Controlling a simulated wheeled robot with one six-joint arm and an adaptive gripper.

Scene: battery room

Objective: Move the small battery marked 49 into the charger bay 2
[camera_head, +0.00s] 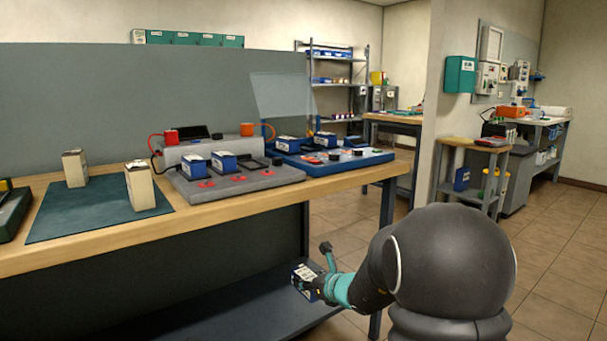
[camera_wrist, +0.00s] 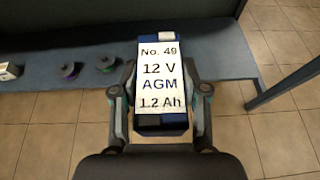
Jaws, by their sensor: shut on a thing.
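The small battery marked 49 (camera_wrist: 161,78) is dark blue with a white label reading "No. 49, 12 V AGM, 1.2 Ah". My gripper (camera_wrist: 160,100) is shut on it, one finger on each side. In the head view the battery (camera_head: 303,281) is below the tabletop, by the lower shelf's right end. A grey charger (camera_head: 256,182) stands on the bench with two blue batteries at its left and middle. A blue charger (camera_head: 352,163) stands behind it to the right, also holding blue batteries. Bay numbers are too small to read.
The wooden bench top (camera_head: 100,238) overhangs the lower shelf (camera_head: 230,318). Two pale boxes (camera_head: 139,187) stand on a dark green mat (camera_head: 95,215). Small round things (camera_wrist: 106,63) lie on the shelf at left. A blue bench leg (camera_head: 388,205) is near my arm. Open floor lies right.

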